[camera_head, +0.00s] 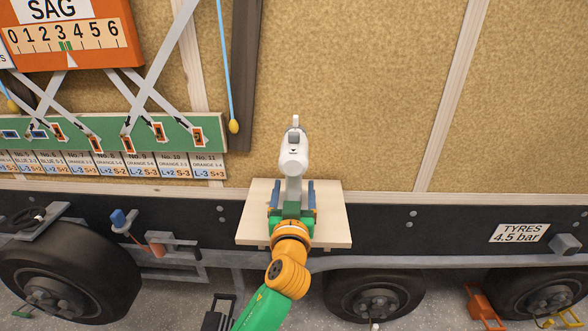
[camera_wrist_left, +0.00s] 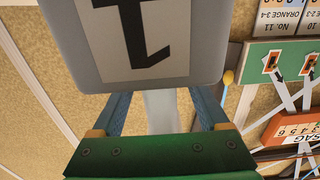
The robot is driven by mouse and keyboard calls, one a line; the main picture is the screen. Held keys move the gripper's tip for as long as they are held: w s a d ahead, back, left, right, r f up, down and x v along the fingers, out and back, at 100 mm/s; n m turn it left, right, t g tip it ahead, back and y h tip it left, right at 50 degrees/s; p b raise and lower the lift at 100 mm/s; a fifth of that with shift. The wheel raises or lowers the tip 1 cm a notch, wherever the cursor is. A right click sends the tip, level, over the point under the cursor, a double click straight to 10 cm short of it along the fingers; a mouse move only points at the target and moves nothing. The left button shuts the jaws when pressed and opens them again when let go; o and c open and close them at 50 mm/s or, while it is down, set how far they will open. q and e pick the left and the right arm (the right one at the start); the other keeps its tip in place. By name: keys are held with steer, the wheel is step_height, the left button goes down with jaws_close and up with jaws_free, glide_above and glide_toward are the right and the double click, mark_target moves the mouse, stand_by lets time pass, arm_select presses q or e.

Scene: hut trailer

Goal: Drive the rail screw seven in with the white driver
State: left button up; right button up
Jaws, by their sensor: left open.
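The white driver (camera_head: 293,157) stands upright at the small wooden shelf (camera_head: 335,214). My left gripper (camera_head: 297,185) reaches in from below, its two blue fingers apart on either side of the driver's white handle. In the left wrist view the handle (camera_wrist_left: 160,108) shows between the open fingers, and a grey block with a dark mark (camera_wrist_left: 145,45) fills the top. I cannot tell whether a finger touches the handle. The green rail (camera_head: 172,124) at the left carries several orange and blue fittings; I cannot make out which screw is number seven. My right gripper is not in view.
Numbered cards (camera_head: 141,166) hang under the rail, with grey straps crossing above it. An orange SAG scale (camera_head: 70,35) is at upper left. A blue cord with a yellow end (camera_head: 234,126) hangs near the driver. Wheels (camera_head: 375,297) stand below. The tan wall at right is clear.

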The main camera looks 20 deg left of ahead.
arm_select(q)
steer(key=shift+w+a+f, duration=0.15)
steer(key=shift+w+f, duration=0.1)
steer(key=shift+w, duration=0.15)
steer(key=shift+s+r, duration=0.15)
steer(key=shift+s, duration=0.05)
steer(key=c, duration=0.5)
jaws_close()
steer(key=shift+r, duration=0.15)
